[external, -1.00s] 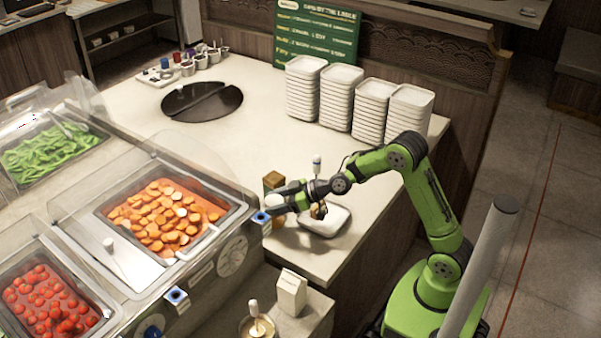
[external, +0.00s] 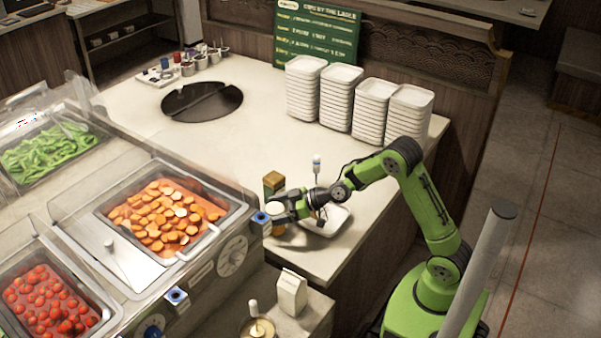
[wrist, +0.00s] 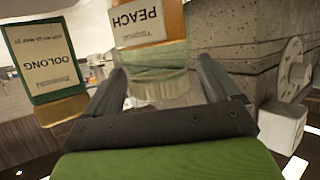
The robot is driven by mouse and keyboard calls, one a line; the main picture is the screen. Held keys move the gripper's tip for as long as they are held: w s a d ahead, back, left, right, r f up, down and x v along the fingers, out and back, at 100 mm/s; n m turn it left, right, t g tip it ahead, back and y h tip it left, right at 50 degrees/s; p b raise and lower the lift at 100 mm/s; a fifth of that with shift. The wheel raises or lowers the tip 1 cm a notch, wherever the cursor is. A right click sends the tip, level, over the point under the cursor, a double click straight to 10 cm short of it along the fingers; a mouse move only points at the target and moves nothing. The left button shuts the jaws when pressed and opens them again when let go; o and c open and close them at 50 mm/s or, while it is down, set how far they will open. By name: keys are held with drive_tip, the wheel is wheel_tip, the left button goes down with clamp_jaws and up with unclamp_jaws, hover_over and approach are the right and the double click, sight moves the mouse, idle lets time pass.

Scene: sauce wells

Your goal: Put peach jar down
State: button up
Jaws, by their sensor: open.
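The peach jar (wrist: 142,55), with a white PEACH label that reads upside down, shows in the wrist view at and beyond my fingertips. In the external view the peach jar (external: 278,229) is a small tan shape under my gripper at the counter's corner by the food warmer, mostly hidden by the fingers. My gripper (wrist: 162,72) is open, with one finger on each side of the jar's lower picture part. It also shows from the side in the external view (external: 277,212). I cannot tell whether the fingers touch the jar.
A green OOLONG jar (wrist: 45,65) stands beside the peach jar. A white dish (external: 335,224) lies just right of my gripper. The food warmer (external: 232,254) is close on the left.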

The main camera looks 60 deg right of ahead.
drive_tip(key=shift+s+d+r, duration=0.1)
drive_tip(key=shift+r, duration=0.2)
drive_tip(key=s+d+r+m+g+h, duration=0.2)
drive_tip(key=s+d, duration=0.1)
drive_tip(key=s, duration=0.8)
drive_tip(key=s+d+r+m+g+h, duration=0.2)
drive_tip(key=s+d+h, duration=0.1)
drive_tip(key=s, duration=0.9)
drive_tip(key=s+d+r+m+g+h, duration=0.1)
drive_tip(key=s+d+r+m+h, duration=0.1)
drive_tip(key=s, duration=1)
drive_tip(key=shift+s+d+r+m+g, duration=0.2)
drive_tip(key=shift+d+r+m+g, duration=0.15)
drive_tip(key=shift+d+r, duration=0.4)
drive_tip(key=shift+d+f, duration=0.1)
drive_tip(key=shift+d, duration=0.05)
